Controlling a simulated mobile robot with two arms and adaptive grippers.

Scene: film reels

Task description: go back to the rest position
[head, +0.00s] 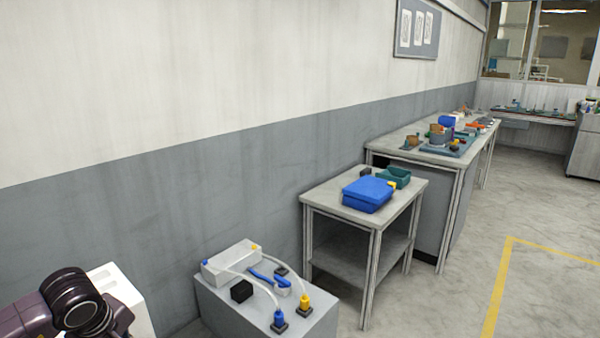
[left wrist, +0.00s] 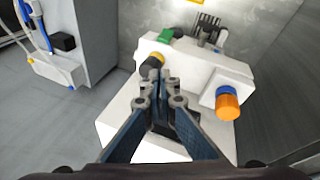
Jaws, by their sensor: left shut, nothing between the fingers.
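My left gripper (left wrist: 161,84) is shut and empty in the left wrist view. It is in front of a white box-shaped unit (left wrist: 203,78) with a blue and orange knob (left wrist: 228,102) on its right. I cannot tell whether the fingers touch the unit. In the head view my left arm (head: 80,303) is at the lower left, partly covering the white unit (head: 122,288); its fingers are hidden there. My right gripper is in neither view.
A grey cabinet (head: 215,305) with hoses and blue and yellow connectors stands right of the arm. Beyond it are a table (head: 408,190) with a blue case (head: 367,194) and a cluttered bench (head: 395,141). The floor at right (head: 450,285) is clear, with a yellow line.

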